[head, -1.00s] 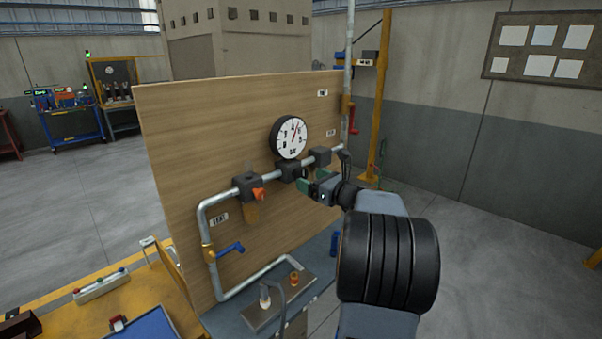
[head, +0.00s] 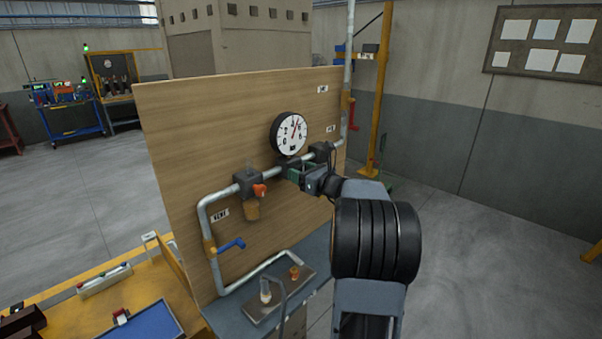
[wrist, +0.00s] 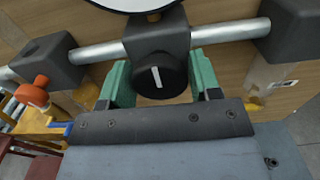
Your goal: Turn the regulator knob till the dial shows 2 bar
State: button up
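The regulator knob (wrist: 160,75) is a black round knob with a white mark, on a dark block in the pipe. In the wrist view the mark points nearly up, tilted slightly left. My gripper (wrist: 160,84) has its two green fingers apart, one on each side of the knob; I cannot tell whether they touch it. In the head view my gripper (head: 300,178) is at the pipe below the dial and hides the knob. The dial (head: 290,133) is white with a black rim. Its red needle points up and slightly right; the exact reading is too small to tell.
The wooden panel (head: 190,130) stands behind the pipe. An orange knob (head: 260,191) is left of my gripper, with a blue lever (head: 231,244) lower on the pipe. A red lever (head: 352,114) is at the panel's right edge. A tray (head: 262,306) stands below.

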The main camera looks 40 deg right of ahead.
jog(key=c, duration=0.5)
jog(key=shift+f+b, duration=0.1)
jog(key=shift+b, duration=0.2)
jog(key=n+b, duration=0.2)
jog(key=b, duration=0.1)
jog(key=shift+f, duration=0.25)
jog(key=n+b, duration=0.1)
jog(key=b, duration=0.2)
jog(key=shift+n, duration=0.3)
jog(key=n+b, duration=0.6)
jog(key=b, duration=0.3)
jog(key=n+b, duration=0.6)
jog(key=shift+r+n, duration=0.1)
jog(key=shift+n, duration=0.2)
jog(key=n+b, duration=0.4)
jog(key=n, duration=0.1)
jog(key=shift+r, duration=0.15)
